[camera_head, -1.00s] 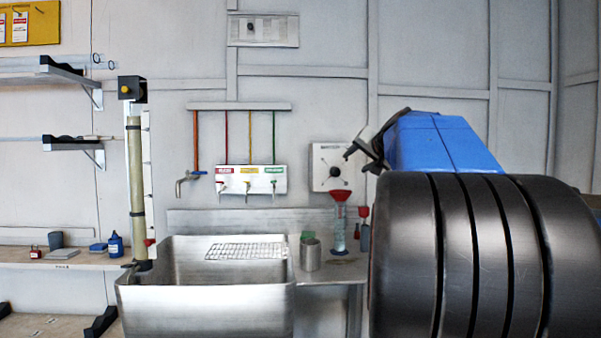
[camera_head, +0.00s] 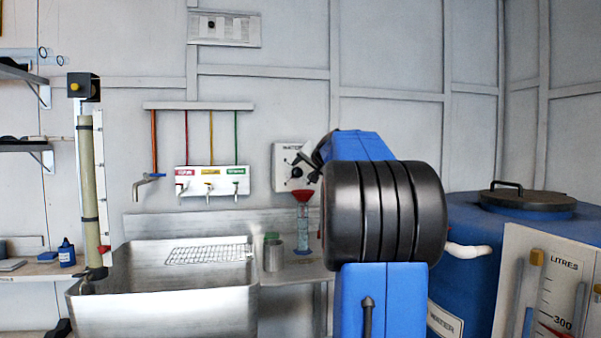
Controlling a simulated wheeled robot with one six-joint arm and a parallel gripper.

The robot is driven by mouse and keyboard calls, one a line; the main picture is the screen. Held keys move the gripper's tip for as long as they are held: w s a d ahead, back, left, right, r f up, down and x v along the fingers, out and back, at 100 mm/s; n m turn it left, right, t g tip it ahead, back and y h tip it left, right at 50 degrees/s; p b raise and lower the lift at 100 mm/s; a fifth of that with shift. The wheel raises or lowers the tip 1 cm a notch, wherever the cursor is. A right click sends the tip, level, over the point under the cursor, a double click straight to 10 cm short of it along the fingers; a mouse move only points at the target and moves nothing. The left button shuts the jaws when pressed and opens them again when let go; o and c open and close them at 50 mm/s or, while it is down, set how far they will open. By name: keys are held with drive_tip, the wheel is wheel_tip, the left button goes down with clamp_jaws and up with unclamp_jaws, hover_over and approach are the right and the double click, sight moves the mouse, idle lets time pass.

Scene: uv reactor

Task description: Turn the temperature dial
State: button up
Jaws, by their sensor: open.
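A white square panel (camera_head: 281,167) with a dark round dial (camera_head: 296,172) is on the back wall, right of the colored taps. Lettering along its top is partly legible and looks like "WATER". My gripper (camera_head: 306,167) is open at the end of my blue and black arm, and in the picture it overlaps the panel's right side. I cannot tell how far the gripper is from the dial or whether it touches it. The arm and gripper hide the panel's right edge.
A steel sink (camera_head: 165,310) with a wire rack (camera_head: 208,254) stands below the taps (camera_head: 211,181). A steel cup (camera_head: 274,256) and a glass cylinder with a red funnel (camera_head: 303,225) stand right of it. A blue water tank (camera_head: 465,215) with a litre gauge (camera_head: 558,305) is at the right.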

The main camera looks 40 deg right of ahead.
sight(300, 173)
drive_tip(key=shift+x, duration=1.85)
drive_tip(key=c, duration=1)
drive_tip(key=shift+c, duration=0.2)
drive_tip(key=m, duration=0.1)
drive_tip(key=m+t+y, duration=0.1)
drive_tip(key=m, duration=0.2)
drive_tip(key=shift+s+d+f+t, duration=0.15)
drive_tip(key=shift+d+f+t, duration=0.15)
drive_tip(key=shift+t, duration=0.1)
drive_tip(key=m+t, duration=0.1)
drive_tip(key=m, duration=0.3)
drive_tip(key=shift+f+m+t+y, duration=0.25)
drive_tip(key=shift+m+t+y, duration=0.05)
drive_tip(key=shift+t+y, duration=0.1)
drive_tip(key=o, duration=1)
